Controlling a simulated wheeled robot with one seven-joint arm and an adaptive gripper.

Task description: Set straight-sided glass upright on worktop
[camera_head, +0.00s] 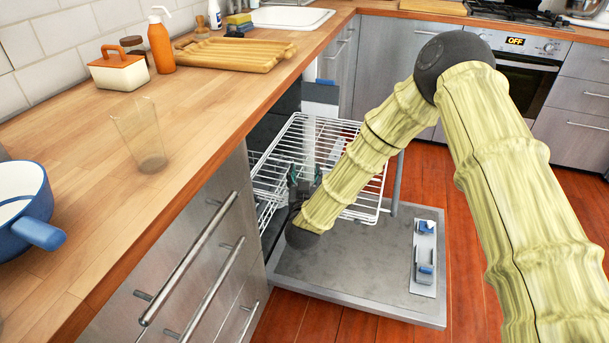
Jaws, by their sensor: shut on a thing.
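My gripper (304,174) is low over the open dishwasher, at its upper wire rack, partly hidden by my own arm. Its dark fingers are shut on a pale, see-through narrow shape, which looks like the straight-sided glass (308,138). It stands up from between the fingers against the white wires. Its lower end and exact tilt are hard to make out. The wooden worktop (90,190) runs along the left, higher than the rack. Another clear glass (139,135), wider at its rim, stands upright on it, apart from my gripper.
The white wire rack (277,150) is pulled out above the lowered dishwasher door (350,270). On the worktop are a blue pot (25,205), a lidded orange-and-white box (118,72), an orange bottle (160,45) and a wooden tray (235,54). Bare worktop lies around the standing glass.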

